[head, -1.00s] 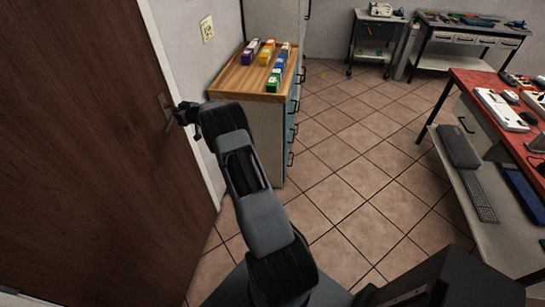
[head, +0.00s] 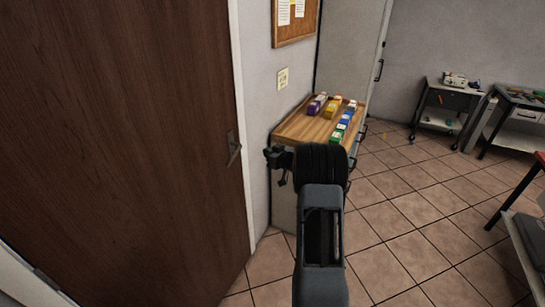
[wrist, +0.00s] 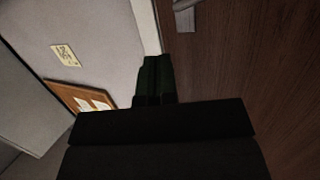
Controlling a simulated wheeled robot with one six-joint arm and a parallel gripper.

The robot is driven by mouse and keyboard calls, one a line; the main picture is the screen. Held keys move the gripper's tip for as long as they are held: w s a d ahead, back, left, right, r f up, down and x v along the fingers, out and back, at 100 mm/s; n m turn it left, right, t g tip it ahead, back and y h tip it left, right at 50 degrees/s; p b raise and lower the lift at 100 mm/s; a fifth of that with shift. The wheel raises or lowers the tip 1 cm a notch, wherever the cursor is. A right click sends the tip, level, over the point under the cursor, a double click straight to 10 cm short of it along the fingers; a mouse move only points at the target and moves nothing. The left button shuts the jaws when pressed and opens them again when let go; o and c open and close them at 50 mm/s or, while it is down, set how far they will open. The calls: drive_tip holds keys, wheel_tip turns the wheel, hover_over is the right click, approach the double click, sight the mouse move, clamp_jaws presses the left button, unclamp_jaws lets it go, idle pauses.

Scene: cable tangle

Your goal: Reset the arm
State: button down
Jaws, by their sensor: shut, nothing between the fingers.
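My gripper (head: 274,158) is shut and empty at the end of my dark arm, which reaches forward from the bottom of the head view. In that picture it lies right of the door handle (head: 233,148), in front of the wall and by the left end of the wood-topped cabinet (head: 292,128). In the wrist view the closed dark fingers (wrist: 155,72) point at the edge between the pale wall and the brown door. The fingertips are small and dark in the head view.
The brown door (head: 110,130) fills the left side and looks closed. Several coloured boxes (head: 340,125) stand on the cabinet. Tiled floor (head: 415,225) is open at the right, with a cart (head: 445,100) behind.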

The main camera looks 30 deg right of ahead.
drive_tip(key=s+d+f+m+g+h, duration=0.2)
drive_tip(key=s+d+f+g+h, duration=0.2)
drive_tip(key=s+d+f+h, duration=0.15)
drive_tip(key=s+a+m+g+h, duration=0.2)
drive_tip(key=s+g, duration=0.2)
drive_tip(key=s, duration=0.3)
drive_tip(key=s+a+r+g+y, duration=0.1)
drive_tip(key=s+a+r, duration=0.3)
drive_tip(key=s+a, duration=0.3)
drive_tip(key=s+a+r+n+g+y, duration=0.1)
drive_tip(key=s+a+r+y, duration=0.1)
drive_tip(key=s+a+r, duration=0.2)
drive_tip(key=s+a+r+n+g+y, duration=0.1)
drive_tip(key=s+a+r, duration=0.3)
drive_tip(key=s+a, duration=0.6)
drive_tip(key=a+y, duration=0.1)
drive_tip(key=a, duration=0.7)
drive_tip(key=shift+a, duration=0.35)
